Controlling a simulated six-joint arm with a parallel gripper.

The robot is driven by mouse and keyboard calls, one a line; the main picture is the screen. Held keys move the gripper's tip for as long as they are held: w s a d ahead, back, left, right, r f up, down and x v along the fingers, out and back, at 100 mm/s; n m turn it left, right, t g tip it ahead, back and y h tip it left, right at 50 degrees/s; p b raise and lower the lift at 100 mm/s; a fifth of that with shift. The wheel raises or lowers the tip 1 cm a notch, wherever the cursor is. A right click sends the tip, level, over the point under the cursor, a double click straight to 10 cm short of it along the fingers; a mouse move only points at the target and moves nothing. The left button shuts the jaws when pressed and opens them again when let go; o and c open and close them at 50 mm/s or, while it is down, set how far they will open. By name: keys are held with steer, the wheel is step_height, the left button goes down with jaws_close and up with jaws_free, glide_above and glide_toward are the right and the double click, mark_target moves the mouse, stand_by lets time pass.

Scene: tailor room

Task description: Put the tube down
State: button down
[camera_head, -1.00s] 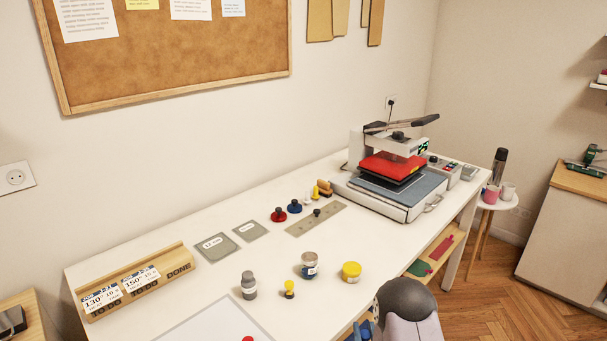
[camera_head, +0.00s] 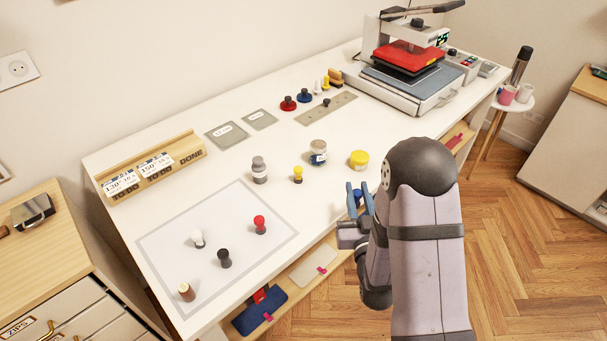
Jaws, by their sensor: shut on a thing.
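My gripper (camera_head: 361,202) is at the front edge of the white table (camera_head: 334,213), to the right of the marked sheet. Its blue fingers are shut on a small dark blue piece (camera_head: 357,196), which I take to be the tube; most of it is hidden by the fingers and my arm. The pale grey sheet with a darker border (camera_head: 219,272) lies flat on the table's near left part. On it stand small knobbed pieces: red (camera_head: 260,225), white (camera_head: 198,239), black (camera_head: 224,258) and wooden-topped (camera_head: 186,292).
A grey bottle (camera_head: 259,170), a yellow-topped piece (camera_head: 297,174), a glass jar (camera_head: 318,152) and a yellow jar (camera_head: 359,159) stand mid-table. A wooden rack (camera_head: 150,173) is at the back left, a heat press (camera_head: 409,70) at the back right. Bare table lies between bottles and sheet.

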steer(key=w+a+r+n+g+y, duration=0.1)
steer(key=w+a+r+n+y, duration=0.15)
steer(key=a+r, duration=0.3)
steer(key=w+a+r+n+g+y, duration=0.1)
steer(key=w+a+r+n+y, duration=0.1)
steer(key=a+r+y, duration=0.4)
steer(key=shift+w+a+f+n+g+y+p, duration=0.2)
steer(key=shift+a+f+n+g+y, duration=0.25)
steer(key=shift+a+f, duration=1.1)
steer(key=shift+w+a+f+n+g+y+p, duration=0.3)
steer(key=shift+a+f+n, duration=0.25)
steer(key=shift+f, duration=1.9)
steer(key=shift+w+a+f+n+g+y+p, duration=0.15)
steer(key=shift+a+f+n+g+y, duration=0.25)
steer(key=shift+a+f, duration=1.15)
steer(key=shift+d+f, duration=0.5)
steer(key=shift+f, duration=0.05)
steer(key=shift+f+p, duration=0.35)
steer(key=shift+f, duration=1.65)
steer(key=shift+f, duration=0.1)
